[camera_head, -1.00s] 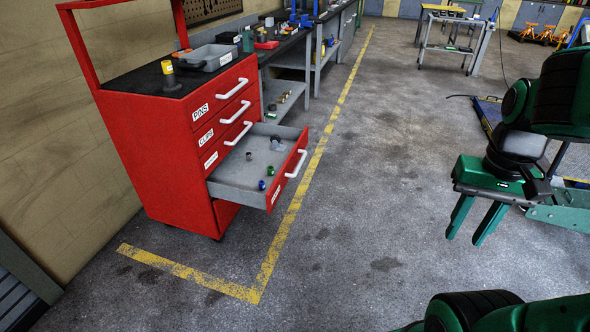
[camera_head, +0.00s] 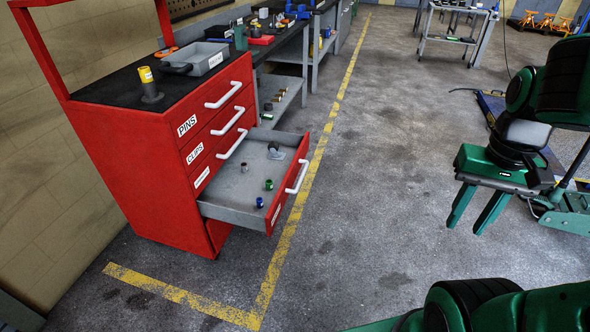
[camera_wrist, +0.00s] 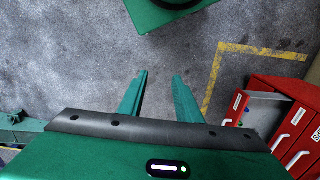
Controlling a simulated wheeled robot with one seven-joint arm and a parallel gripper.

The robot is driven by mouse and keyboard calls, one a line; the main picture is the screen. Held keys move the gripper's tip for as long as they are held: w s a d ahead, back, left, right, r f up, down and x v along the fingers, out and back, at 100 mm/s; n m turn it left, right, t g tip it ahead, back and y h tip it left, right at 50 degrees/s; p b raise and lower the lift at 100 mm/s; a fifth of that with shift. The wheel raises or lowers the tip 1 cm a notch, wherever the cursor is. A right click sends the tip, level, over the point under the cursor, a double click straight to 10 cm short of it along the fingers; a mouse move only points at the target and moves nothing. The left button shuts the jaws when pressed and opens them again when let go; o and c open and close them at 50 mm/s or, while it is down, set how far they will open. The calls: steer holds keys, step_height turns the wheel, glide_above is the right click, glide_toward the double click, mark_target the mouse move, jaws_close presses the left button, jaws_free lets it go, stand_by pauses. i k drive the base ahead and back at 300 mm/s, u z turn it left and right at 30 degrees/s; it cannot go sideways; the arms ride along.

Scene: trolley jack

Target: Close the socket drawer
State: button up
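The socket drawer (camera_head: 242,193) is the lowest labelled drawer of the red cabinet (camera_head: 155,190). It is pulled well out to the right, and its white handle (camera_head: 297,177) is on the front. Several small sockets lie inside it. The open drawer also shows at the right edge of the wrist view (camera_wrist: 262,112). My gripper (camera_head: 468,228) hangs over bare floor, to the right of the drawer and well apart from it. Its two green fingers (camera_wrist: 158,82) are spread with nothing between them.
The three drawers above are shut. The cabinet top holds a grey tray (camera_head: 205,60) and a yellow-capped item (camera_head: 148,84). Workbenches (camera_head: 285,50) stand behind. Bare floor lies between the drawer and my gripper.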

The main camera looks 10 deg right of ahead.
mark_target(230, 197)
steer(key=i, duration=0.4)
steer(key=u, duration=0.05)
steer(key=k, duration=1.3)
steer(key=z, duration=0.35)
steer(key=i, duration=1.9)
steer(key=u, duration=0.55)
